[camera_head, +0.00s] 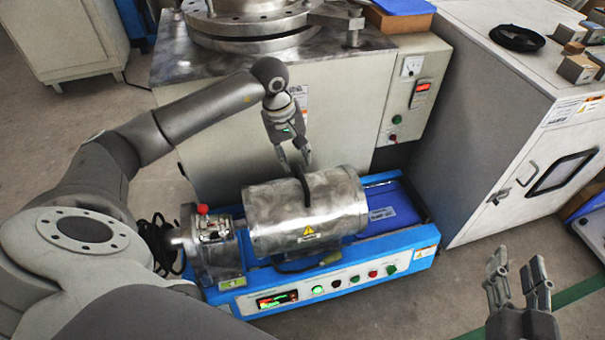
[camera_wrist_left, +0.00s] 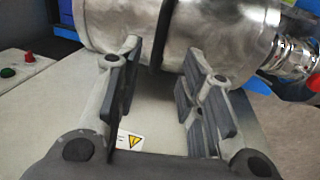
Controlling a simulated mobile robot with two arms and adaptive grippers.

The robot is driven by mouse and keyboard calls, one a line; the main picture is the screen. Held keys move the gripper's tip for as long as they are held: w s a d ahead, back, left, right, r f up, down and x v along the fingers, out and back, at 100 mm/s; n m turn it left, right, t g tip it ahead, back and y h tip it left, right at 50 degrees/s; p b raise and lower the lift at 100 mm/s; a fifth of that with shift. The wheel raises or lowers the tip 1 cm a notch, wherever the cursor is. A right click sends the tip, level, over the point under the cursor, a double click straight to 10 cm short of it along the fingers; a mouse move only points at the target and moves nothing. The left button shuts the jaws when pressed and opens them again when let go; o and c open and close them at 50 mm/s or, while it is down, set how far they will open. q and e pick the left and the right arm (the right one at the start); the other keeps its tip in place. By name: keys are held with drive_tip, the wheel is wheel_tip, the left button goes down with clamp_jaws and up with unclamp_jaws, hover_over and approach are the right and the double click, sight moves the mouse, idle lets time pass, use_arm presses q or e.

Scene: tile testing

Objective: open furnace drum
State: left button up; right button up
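The furnace drum (camera_head: 270,213) is a shiny metal cylinder lying on its side on a blue machine base (camera_head: 412,236). A dark band or handle (camera_head: 305,190) runs over its middle, and a warning label is on its front. My left gripper (camera_head: 295,165) hangs just above and behind the drum, near the dark band. In the left wrist view the drum (camera_wrist_left: 222,38) crosses the top, and the left gripper's fingers (camera_wrist_left: 160,85) are spread with nothing between them at their tips. My right gripper (camera_head: 518,268) is at the lower right, its fingers apart and empty, away from the drum.
A large grey cabinet (camera_head: 340,105) with a round metal flange (camera_head: 250,30) stands right behind the drum. A white cabinet (camera_head: 480,110) with a dark window stands to the right. The blue base carries a front panel of buttons (camera_head: 355,279). Floor is free at the lower right.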

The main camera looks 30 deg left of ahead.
sight(302, 177)
use_arm(q)
drive_tip(key=f, duration=0.2)
drive_tip(key=f+b, duration=0.1)
drive_tip(key=f, duration=0.1)
drive_tip(key=w+f, duration=0.1)
drive_tip(key=f, duration=0.1)
drive_tip(key=shift+d+f, duration=0.1)
drive_tip(key=shift+d, duration=0.3)
drive_tip(key=shift+d+f+b, duration=0.1)
drive_tip(key=shift+f+b, duration=0.25)
drive_tip(key=shift+f, duration=0.25)
use_arm(e)
wheel_tip(302, 177, up, 9)
drive_tip(key=a+t+y, duration=0.1)
drive_tip(key=t+y, duration=0.1)
drive_tip(key=t, duration=0.3)
drive_tip(key=shift+s+f, duration=0.2)
drive_tip(key=shift+s, duration=0.15)
use_arm(q)
drive_tip(key=shift+c, duration=0.3)
clamp_jaws()
